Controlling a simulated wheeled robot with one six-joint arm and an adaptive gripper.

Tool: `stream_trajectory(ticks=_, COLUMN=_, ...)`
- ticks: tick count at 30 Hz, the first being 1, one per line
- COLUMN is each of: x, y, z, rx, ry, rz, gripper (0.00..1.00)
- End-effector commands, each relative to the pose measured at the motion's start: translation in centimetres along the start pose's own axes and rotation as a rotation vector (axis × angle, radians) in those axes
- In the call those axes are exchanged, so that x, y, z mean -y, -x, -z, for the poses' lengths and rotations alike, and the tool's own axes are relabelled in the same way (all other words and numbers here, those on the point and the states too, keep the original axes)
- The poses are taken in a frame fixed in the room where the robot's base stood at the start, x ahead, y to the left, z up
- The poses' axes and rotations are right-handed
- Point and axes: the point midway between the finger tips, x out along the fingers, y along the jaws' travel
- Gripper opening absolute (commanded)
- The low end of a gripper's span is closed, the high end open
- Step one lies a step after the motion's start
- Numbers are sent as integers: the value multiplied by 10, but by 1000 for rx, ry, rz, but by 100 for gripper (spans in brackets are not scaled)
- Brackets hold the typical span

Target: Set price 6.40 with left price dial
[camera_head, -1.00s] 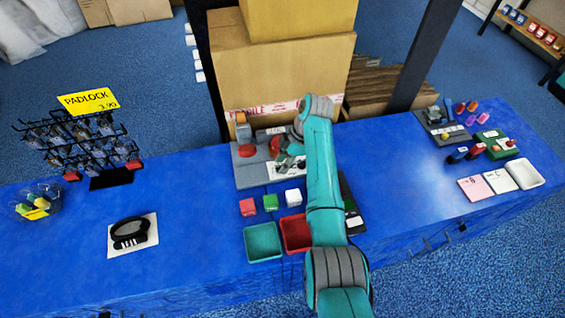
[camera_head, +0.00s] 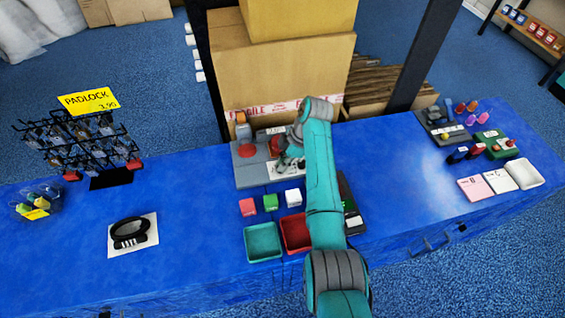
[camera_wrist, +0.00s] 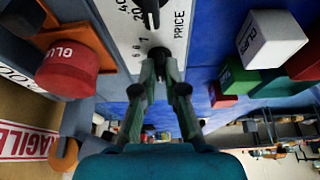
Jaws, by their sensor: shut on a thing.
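In the wrist view, a white price plate (camera_wrist: 124,30) carries the word PRICE and a printed number scale. Two small dark dial parts show on it, one at the picture's top edge (camera_wrist: 150,12) and a nearer one, a price dial (camera_wrist: 160,52). My gripper (camera_wrist: 158,65) is shut on the nearer dial, with its fingertips hiding part of it. The dial's exact setting cannot be read. In the head view, my gripper (camera_head: 288,162) is over the white plate (camera_head: 281,174), largely covered by my arm.
A red knob marked GLUE (camera_wrist: 68,70) stands close beside the plate. Red (camera_head: 248,207), green (camera_head: 270,202) and white (camera_head: 293,197) blocks sit in front, with a green tray (camera_head: 262,243) and a red tray (camera_head: 296,232). Cartons (camera_head: 285,65) stand behind the counter.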

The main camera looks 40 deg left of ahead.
Motion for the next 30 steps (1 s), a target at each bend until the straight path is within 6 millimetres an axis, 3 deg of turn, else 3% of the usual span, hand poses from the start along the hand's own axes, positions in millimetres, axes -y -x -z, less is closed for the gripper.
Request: stream_trajectory(ticks=30, x=6, y=-1, z=3, rx=0, ry=-810, rz=-338, gripper=0)
